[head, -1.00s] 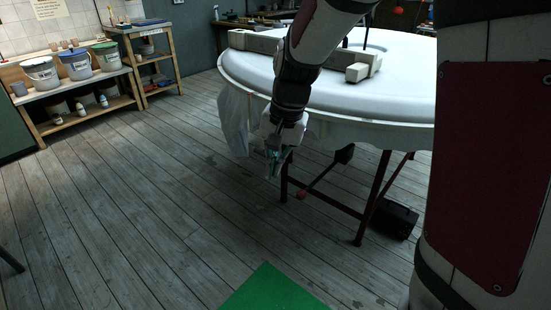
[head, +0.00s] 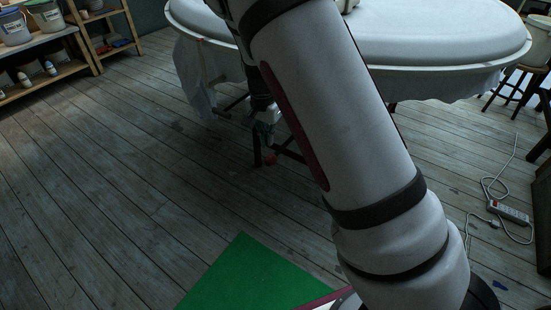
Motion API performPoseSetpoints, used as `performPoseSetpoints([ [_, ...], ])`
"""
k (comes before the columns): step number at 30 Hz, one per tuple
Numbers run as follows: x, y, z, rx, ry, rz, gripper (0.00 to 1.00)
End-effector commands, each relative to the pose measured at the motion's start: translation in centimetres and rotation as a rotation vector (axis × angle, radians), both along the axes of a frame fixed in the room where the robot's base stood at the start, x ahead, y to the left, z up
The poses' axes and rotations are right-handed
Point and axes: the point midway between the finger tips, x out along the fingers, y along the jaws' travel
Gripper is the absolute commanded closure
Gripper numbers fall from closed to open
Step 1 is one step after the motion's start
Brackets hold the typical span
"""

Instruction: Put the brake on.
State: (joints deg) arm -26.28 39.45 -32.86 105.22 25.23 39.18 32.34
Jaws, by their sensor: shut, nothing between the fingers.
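A red knob (head: 270,159), seemingly the end of the dark brake lever, shows low under the left part of the large round white table (head: 440,40). Most of the lever is hidden behind my arm. My gripper (head: 265,140) is small and dark in the picture, pointing down just above the red knob. It is shut with nothing in it. I cannot tell whether its fingers touch the knob.
A white cloth (head: 194,80) hangs at the table's left side. A green mat (head: 248,275) lies on the floor in front. A power strip (head: 508,212) with its cable lies at right. Shelves with buckets (head: 15,28) stand far left. The plank floor at left is clear.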

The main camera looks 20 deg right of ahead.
Motion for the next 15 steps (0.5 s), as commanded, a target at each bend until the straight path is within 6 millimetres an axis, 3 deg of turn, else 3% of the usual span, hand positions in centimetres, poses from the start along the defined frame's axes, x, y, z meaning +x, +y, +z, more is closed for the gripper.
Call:
performPoseSetpoints([
  [15,0.04,-0.05,-0.67,0.001,0.001,0.000,1.00],
])
